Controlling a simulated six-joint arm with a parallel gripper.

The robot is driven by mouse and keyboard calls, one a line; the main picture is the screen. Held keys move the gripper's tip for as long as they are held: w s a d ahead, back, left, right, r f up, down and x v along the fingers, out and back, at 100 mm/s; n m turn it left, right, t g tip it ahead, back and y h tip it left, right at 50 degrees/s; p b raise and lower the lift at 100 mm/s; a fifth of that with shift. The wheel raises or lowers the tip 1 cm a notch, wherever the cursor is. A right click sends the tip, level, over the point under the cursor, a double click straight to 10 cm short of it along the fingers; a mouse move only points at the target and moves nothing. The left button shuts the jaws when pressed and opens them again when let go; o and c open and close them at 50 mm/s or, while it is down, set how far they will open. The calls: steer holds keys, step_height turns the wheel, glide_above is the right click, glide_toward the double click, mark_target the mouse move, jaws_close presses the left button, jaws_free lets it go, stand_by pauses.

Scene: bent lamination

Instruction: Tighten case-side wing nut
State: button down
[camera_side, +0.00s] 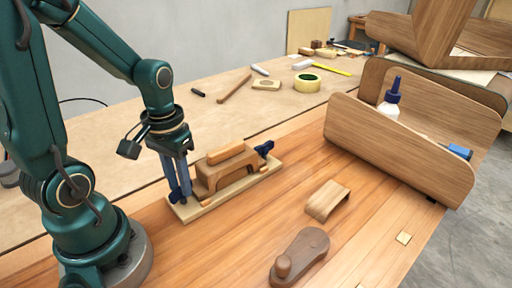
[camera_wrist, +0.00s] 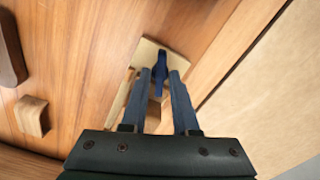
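A bending form with a pale wooden base (camera_side: 190,210) stands on the bench, with a wooden block and a curved strip (camera_side: 222,172) on it. A dark blue wing nut (camera_side: 265,148) sits at its right end, toward the wooden case. My gripper (camera_side: 181,195) points down at the form's left end, away from that nut. In the wrist view, a blue wing nut (camera_wrist: 160,64) shows between my fingertips (camera_wrist: 160,74), with narrow gaps either side. The fingers look open around it. Contact is hard to tell, and the fingers hide that nut in the side view.
A wooden case (camera_side: 400,150) with a glue bottle (camera_side: 389,100) stands at the right. A bent wooden piece (camera_side: 327,200) and a wooden plane-like tool (camera_side: 299,257) lie in front. Green tape (camera_side: 307,83) and small tools lie behind.

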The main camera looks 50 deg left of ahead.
steer(key=shift+m, duration=2.2)
steer(key=c, duration=0.7)
jaws_free()
steer(key=shift+o, duration=0.2)
steer(key=shift+r, duration=0.1)
steer(key=shift+r, duration=2.5)
steer(key=shift+d, duration=0.1)
steer(key=s+d+r+t, duration=0.1)
steer(key=d+r+t, duration=0.4)
steer(key=d, duration=0.2)
steer(key=shift+d+r+t, duration=0.2)
steer(key=shift+r+t, duration=0.1)
steer(key=shift+r, duration=0.05)
